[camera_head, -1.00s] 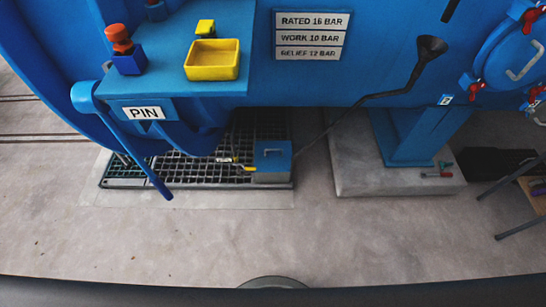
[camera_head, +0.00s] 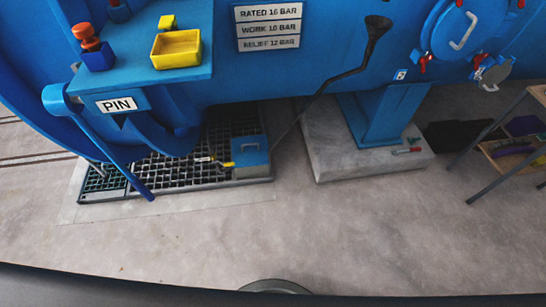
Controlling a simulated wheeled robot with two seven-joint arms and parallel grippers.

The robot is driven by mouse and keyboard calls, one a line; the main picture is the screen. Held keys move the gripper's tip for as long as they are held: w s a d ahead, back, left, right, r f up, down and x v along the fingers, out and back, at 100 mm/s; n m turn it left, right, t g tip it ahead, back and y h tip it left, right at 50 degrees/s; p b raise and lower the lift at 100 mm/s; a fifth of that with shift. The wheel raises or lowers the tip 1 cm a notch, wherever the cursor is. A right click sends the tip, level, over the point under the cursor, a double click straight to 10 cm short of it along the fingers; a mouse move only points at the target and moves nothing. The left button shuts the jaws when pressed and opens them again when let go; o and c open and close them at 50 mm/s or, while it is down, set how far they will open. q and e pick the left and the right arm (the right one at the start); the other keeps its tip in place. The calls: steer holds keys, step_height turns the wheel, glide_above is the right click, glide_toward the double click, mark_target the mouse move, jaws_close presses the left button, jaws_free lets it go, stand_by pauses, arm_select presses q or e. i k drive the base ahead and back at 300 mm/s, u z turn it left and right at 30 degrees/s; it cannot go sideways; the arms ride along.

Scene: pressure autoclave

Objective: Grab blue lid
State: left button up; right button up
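A round blue lid (camera_head: 450,38) with a grey handle sits on the autoclave at the upper right, with red clamp handles around its rim. The top of the picture cuts it off. A blue box-like piece (camera_head: 250,153) with a small handle on top lies on the floor grate; I cannot tell whether it has a separate lid. Neither of my grippers is in view.
The blue autoclave (camera_head: 330,85) fills the top. A yellow tray (camera_head: 176,50) stands on its shelf. A long dark funnel pipe (camera_head: 340,77) slants down to the right of the signs. A small table (camera_head: 512,150) stands at the right. The front floor (camera_head: 330,230) is clear.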

mark_target(250, 151)
steer(key=z, duration=0.3)
steer(key=k, duration=0.35)
steer(key=z, duration=0.7)
steer(key=i, duration=1.15)
steer(key=u, duration=0.75)
